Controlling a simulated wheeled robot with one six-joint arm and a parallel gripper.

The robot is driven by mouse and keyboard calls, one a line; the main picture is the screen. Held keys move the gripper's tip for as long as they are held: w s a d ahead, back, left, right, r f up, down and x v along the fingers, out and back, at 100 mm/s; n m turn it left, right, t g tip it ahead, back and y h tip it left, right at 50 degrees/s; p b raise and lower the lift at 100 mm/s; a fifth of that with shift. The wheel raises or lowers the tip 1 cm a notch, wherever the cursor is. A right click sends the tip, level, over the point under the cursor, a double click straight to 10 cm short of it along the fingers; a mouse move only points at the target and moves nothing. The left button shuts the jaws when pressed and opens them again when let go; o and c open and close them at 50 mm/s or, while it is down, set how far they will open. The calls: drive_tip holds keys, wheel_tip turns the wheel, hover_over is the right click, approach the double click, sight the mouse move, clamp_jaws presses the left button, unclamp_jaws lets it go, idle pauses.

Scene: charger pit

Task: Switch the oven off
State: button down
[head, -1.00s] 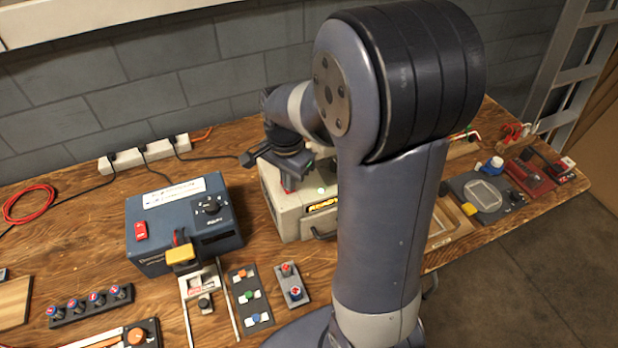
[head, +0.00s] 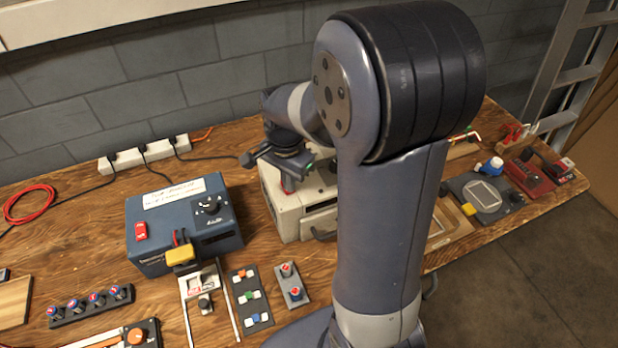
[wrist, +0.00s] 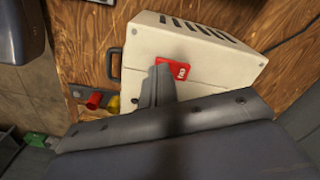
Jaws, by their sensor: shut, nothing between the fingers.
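The oven is the cream box (head: 290,215) on the bench, partly hidden behind my arm in the head view. It also shows in the wrist view (wrist: 205,40), with vent slots and a dark side handle. A red switch (wrist: 180,72) with white marking sits on its top; a bit of its red shows in the head view. My gripper (wrist: 160,72) is shut and empty, with its fingertips right at the switch's edge. I cannot tell whether they touch it. The oven's front panel shows no lit sign in the head view.
A blue box (head: 160,220) with its own red switch, dial and yellow part stands left of the oven. Small button panels (head: 252,298) lie in front. A white power strip (head: 145,157) lies behind. More devices (head: 482,195) sit at the right.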

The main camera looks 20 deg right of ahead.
drive_tip(key=shift+s+r+p, duration=0.1)
drive_tip(key=shift+r+p, duration=0.25)
drive_tip(key=shift+r, duration=0.3)
drive_tip(key=r+p, duration=0.3)
drive_tip(key=r, duration=0.1)
drive_tip(key=shift+w, duration=0.2)
